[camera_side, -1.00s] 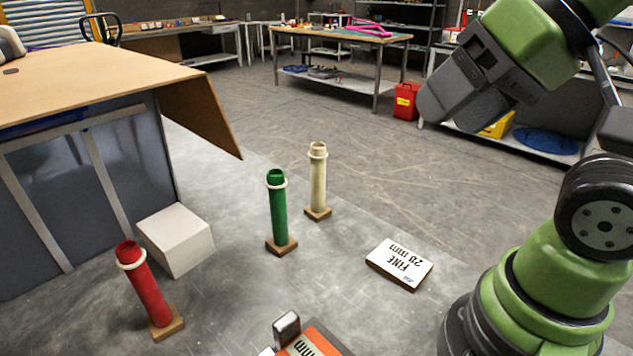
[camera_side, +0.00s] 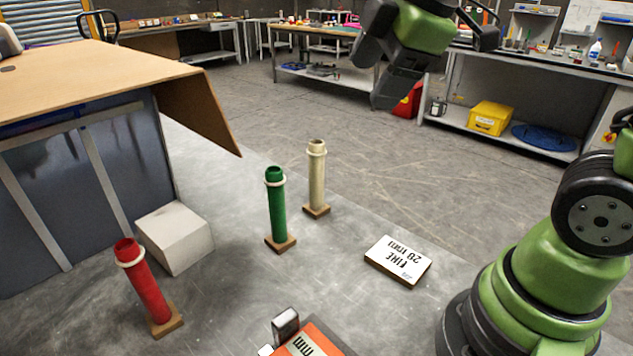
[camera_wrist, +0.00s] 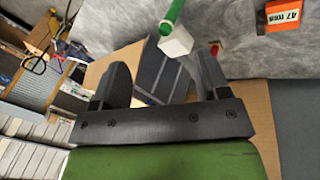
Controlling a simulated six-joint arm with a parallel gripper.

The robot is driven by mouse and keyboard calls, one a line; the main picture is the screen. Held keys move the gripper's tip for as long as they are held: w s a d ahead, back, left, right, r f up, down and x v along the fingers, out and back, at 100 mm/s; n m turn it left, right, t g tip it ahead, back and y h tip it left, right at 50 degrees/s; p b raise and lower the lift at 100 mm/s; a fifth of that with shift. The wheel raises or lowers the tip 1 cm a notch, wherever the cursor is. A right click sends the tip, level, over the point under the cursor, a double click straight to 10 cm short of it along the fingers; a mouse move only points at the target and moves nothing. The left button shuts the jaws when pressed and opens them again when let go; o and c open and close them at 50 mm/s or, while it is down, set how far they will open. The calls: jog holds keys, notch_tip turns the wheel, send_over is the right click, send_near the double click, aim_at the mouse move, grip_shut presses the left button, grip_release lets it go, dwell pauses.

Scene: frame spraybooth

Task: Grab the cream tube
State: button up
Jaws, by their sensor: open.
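The cream tube (camera_side: 316,178) stands upright on a small wooden base in the side view, with a pale ring near its top. I cannot make it out in the wrist view. My gripper (camera_side: 385,98) is above and to the right of it in the side view, well apart from it. In the wrist view my gripper (camera_wrist: 160,76) has its two dark fingers spread with nothing held between them. A green tube (camera_side: 277,208) on its own base stands just left of the cream one. It also shows in the wrist view (camera_wrist: 172,14).
A red tube (camera_side: 147,285) leans slightly at the front left beside a white block (camera_side: 175,238). A white label plate (camera_side: 398,260) lies right of the tubes. An orange plate (camera_side: 315,342) is at the front. A wooden-topped bench (camera_side: 100,78) stands left.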

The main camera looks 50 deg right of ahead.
jog(key=w+d+f+n, duration=0.2)
jog(key=w+n, duration=0.3)
jog(key=n, duration=0.2)
jog(key=n+g+h, duration=0.2)
jog(key=n, duration=0.9)
send_near(317, 142)
jog(key=shift+n, duration=0.3)
jog(key=x, duration=1)
jog(key=shift+f, duration=0.25)
jog(key=shift+c, duration=0.3)
